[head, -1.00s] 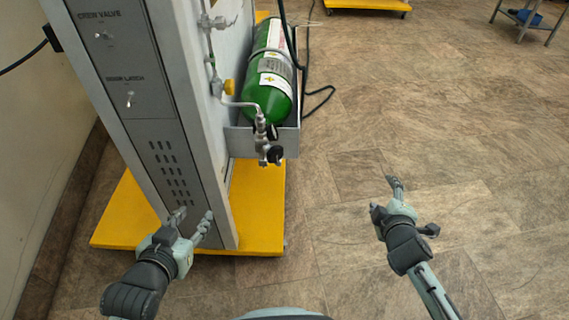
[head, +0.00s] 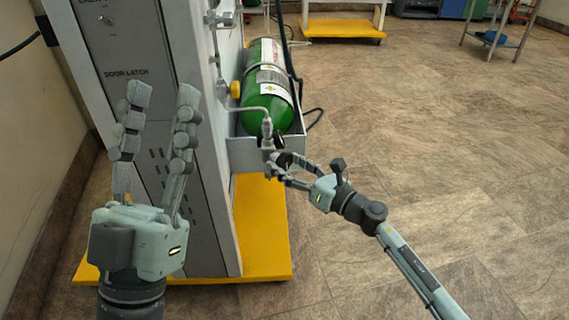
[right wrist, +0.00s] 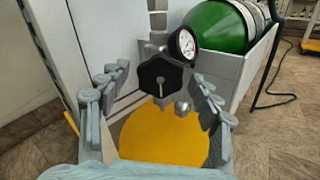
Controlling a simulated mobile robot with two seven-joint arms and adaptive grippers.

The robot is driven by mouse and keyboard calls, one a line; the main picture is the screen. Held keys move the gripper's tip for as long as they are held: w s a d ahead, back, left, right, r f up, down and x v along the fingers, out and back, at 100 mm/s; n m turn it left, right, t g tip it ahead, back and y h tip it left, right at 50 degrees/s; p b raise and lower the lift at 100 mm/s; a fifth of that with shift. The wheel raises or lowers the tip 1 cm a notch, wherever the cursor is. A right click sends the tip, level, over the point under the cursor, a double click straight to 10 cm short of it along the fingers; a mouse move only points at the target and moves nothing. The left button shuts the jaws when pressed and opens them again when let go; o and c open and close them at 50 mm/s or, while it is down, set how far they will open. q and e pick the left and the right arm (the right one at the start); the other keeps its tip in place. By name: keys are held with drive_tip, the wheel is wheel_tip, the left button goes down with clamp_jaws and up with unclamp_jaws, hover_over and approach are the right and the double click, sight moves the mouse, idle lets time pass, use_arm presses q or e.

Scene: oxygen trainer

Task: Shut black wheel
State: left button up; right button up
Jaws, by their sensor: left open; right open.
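The black wheel (right wrist: 160,79) is a lobed knob on the valve below the green cylinder. In the right wrist view it sits between and beyond the fingers of my right gripper (right wrist: 158,95), which is open. In the head view the right gripper (head: 290,167) is at the black wheel, which its fingers partly hide; I cannot tell whether they touch it. My left gripper (head: 160,95) is open and empty, raised in front of the grey cabinet panel. The green cylinder (head: 266,95) lies in a grey tray behind the wheel.
A round pressure gauge (right wrist: 182,44) is just above and right of the wheel. The grey cabinet (head: 205,215) stands on a yellow base (head: 262,225). A metal pipe and a dark hose run near the cylinder. The tiled floor (head: 450,150) at right is clear.

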drive_tip(key=shift+w+a, duration=0.4)
drive_tip(key=c, duration=1.2)
